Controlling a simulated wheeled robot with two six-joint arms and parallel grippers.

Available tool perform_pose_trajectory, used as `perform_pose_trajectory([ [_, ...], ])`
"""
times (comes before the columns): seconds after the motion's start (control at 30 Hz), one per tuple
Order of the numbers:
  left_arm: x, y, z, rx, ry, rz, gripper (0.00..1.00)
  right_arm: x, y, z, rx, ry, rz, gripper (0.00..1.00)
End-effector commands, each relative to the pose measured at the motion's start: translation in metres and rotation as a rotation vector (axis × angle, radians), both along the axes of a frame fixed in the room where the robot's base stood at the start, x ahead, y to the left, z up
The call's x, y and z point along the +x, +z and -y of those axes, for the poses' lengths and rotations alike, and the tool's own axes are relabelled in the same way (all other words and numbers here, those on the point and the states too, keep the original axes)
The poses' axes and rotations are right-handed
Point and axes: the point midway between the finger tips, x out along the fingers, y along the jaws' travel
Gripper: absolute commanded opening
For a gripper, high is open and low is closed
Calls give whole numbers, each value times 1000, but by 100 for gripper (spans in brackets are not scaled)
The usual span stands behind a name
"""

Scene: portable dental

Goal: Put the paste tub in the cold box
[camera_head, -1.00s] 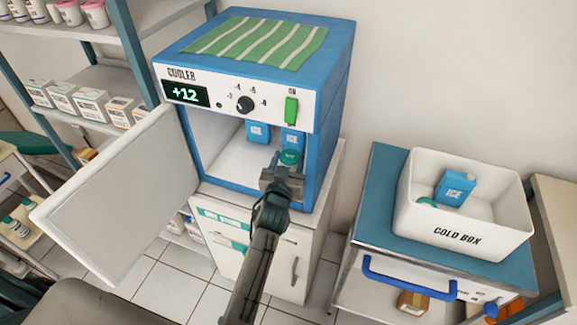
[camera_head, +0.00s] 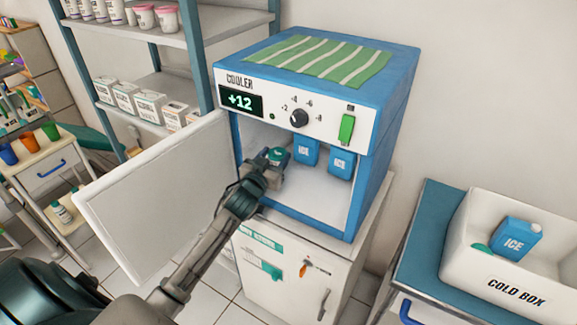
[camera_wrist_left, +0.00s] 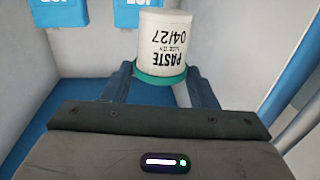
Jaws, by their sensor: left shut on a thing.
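The paste tub (camera_head: 277,155), white with a teal lid, is in the front left part of the open cooler's chamber. My left gripper (camera_head: 270,172) is shut on it. In the left wrist view the paste tub (camera_wrist_left: 163,45) shows its label upside down, and the fingers of my left gripper (camera_wrist_left: 160,88) lie on both sides of its teal lid. The cold box (camera_head: 515,296) is a white open box at the right, cut by the picture edge. It holds a blue ice pack (camera_head: 514,240) and a partly hidden teal thing (camera_head: 481,247). My right gripper is not in view.
The cooler (camera_head: 390,125) has its door (camera_head: 155,195) swung open to the left, beside my left arm. Two blue ice packs (camera_head: 306,152) stand inside. The cold box stands on a blue-topped cart (camera_head: 425,240). A shelf (camera_head: 140,50) stands behind at the left.

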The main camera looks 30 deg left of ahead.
Motion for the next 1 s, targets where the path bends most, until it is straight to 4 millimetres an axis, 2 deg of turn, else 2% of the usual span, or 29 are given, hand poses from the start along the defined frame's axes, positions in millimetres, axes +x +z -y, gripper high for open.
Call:
perform_pose_trajectory([
  [0.23,0,1,-10,-1,-1,1,29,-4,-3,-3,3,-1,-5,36],
  [0.37,-6,-5,0,-6,-13,-5,29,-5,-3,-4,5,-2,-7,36],
  [0.47,-21,-17,25,-10,-43,-19,29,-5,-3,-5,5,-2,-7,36],
  [0.57,-48,-32,62,-18,-84,-32,29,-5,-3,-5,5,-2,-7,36],
  [0.7,-94,-40,114,-25,-131,-35,29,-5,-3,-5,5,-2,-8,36],
  [0.8,-125,-38,141,-29,-145,-29,29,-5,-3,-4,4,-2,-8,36],
  [1.0,-172,-25,169,-19,-132,-10,29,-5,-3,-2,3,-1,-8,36],
])
